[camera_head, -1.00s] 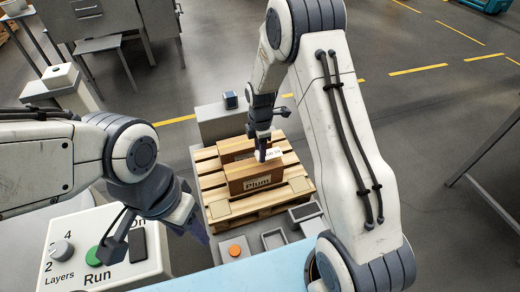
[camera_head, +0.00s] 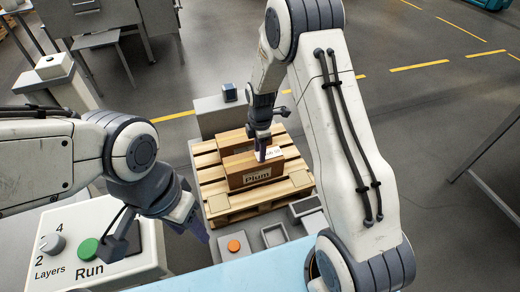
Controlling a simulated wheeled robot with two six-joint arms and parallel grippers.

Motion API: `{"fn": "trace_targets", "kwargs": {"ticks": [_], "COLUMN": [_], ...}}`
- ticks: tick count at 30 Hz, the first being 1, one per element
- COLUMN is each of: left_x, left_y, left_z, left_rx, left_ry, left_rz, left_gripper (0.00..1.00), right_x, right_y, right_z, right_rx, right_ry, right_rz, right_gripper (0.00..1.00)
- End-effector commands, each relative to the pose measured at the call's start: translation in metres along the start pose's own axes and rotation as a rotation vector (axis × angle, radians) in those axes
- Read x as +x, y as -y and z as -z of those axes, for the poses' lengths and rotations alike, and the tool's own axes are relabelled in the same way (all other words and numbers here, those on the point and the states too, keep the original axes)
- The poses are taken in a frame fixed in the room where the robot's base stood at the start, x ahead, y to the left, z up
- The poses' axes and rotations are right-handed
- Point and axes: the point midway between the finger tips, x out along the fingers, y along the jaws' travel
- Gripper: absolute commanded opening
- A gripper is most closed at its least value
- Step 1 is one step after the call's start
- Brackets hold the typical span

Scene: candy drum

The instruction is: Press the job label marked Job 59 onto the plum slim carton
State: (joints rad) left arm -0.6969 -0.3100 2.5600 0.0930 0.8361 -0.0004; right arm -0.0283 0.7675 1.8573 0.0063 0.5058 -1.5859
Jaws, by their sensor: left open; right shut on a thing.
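The plum slim carton (camera_head: 256,178) is brown, marked "Plum" on its front, and stands on the wooden pallet (camera_head: 225,208). My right gripper (camera_head: 262,156) is shut on a white job label (camera_head: 273,153) with small dark print, too blurred to read surely. The label is at the carton's upper front edge, right of its middle. I cannot tell whether it touches the carton. The gripper hides part of the carton and label. My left gripper (camera_head: 162,238) is open and empty, in front of the control box, well left of the carton.
Another brown carton (camera_head: 231,141) stands behind the plum one. The control box (camera_head: 70,220) with a dial and green Run button is at lower left. An orange button (camera_head: 234,246) and small trays (camera_head: 274,236) lie before the pallet. A grey box (camera_head: 220,117) stands behind.

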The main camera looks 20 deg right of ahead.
Motion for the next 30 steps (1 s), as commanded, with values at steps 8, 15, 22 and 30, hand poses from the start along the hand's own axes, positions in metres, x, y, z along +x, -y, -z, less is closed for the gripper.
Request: {"fn": "trace_targets", "kwargs": {"ticks": [8,15,22,30], "left_x": [0.0,0.0,0.0,-0.002], "left_y": [0.0,0.0,0.0,0.0], "left_z": [0.0,0.0,0.0,0.0], "left_rx": [0.0,0.0,0.0,0.0], "left_ry": [0.0,0.0,0.0,0.0], "left_rz": [0.0,0.0,0.0,0.0], "left_gripper": [0.5,0.5,0.5,0.5], "right_x": [0.001,0.001,-0.003,-0.048], "right_y": [0.0,0.0,0.0,-0.002], "right_z": [0.0,0.0,0.0,0.0], "right_rx": [0.0,0.0,0.0,0.0], "right_ry": [0.0,0.0,0.0,0.0], "right_rz": [0.0,0.001,0.0,-0.006], "right_gripper": [0.0,0.32,0.32,0.32]}}
